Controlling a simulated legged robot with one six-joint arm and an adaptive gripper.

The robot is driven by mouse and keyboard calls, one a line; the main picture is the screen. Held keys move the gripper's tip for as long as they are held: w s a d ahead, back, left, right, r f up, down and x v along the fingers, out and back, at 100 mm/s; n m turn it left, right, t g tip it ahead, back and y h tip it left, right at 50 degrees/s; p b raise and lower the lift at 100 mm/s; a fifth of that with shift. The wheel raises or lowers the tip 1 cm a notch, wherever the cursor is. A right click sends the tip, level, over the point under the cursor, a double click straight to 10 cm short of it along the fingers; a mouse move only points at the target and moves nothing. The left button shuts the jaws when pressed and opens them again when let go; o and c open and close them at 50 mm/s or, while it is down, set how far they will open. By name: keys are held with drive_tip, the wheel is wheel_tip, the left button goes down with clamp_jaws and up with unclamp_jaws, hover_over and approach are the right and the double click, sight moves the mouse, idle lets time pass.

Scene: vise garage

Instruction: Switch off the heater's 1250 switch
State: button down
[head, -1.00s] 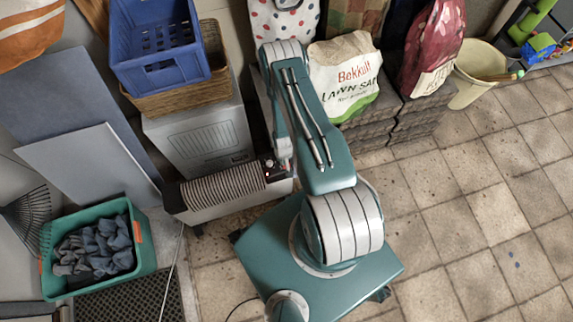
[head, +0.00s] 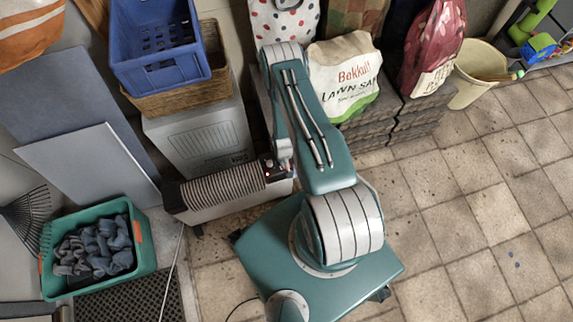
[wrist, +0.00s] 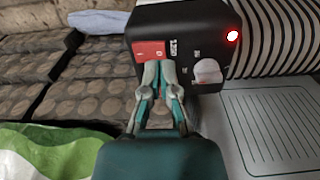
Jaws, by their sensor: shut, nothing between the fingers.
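The heater (head: 222,187) stands on the floor left of my arm in the head view, ribbed and pale, with a dark control end. In the wrist view its black control panel (wrist: 181,25) carries a red switch (wrist: 148,50) with a small white label beside it, a pale knob (wrist: 207,72) and a lit red lamp (wrist: 233,36). My gripper (wrist: 158,68) is shut and empty, its fingertips at the lower right edge of the red switch. I cannot tell whether they touch it. The fingertips hide part of the switch, so its rocker position is unclear.
A grey cabinet (head: 200,135) stands behind the heater, with a wicker basket (head: 180,100) and blue crate (head: 155,45) on top. A lawn sand bag (head: 345,75) rests on stacked pavers (head: 395,125). A green bin (head: 145,255) stands at left. The tiled floor at right is clear.

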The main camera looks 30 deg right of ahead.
drive_tip(key=shift+f, duration=1.05)
idle(0.5)
drive_tip(key=shift+r, duration=3.55)
